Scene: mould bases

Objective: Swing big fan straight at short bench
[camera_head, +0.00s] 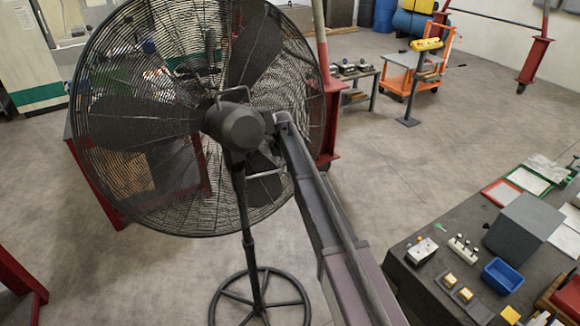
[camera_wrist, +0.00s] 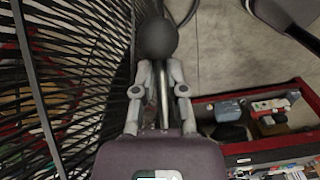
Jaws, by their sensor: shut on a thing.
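The big black fan (camera_head: 236,127) stands at the left on a pole with a ring foot (camera_head: 262,305). Its motor housing and handle face the head camera, so its front faces away, toward the back. My gripper (camera_head: 281,120) is at the right side of the motor housing. In the wrist view my gripper (camera_wrist: 158,66) is shut on a dark round knob (camera_wrist: 157,38), with the fan's cage (camera_wrist: 60,80) close on the left. A low bench (camera_head: 373,73), seemingly the short bench, stands at the back, right of the fan, with small parts on it.
A dark table (camera_head: 405,243) with a grey box, blue bin and small parts fills the front right. An orange cart (camera_head: 403,62) and red posts (camera_head: 537,60) stand behind. A red-framed table is partly hidden behind the fan. Open floor (camera_head: 400,150) lies between the fan and the dark table.

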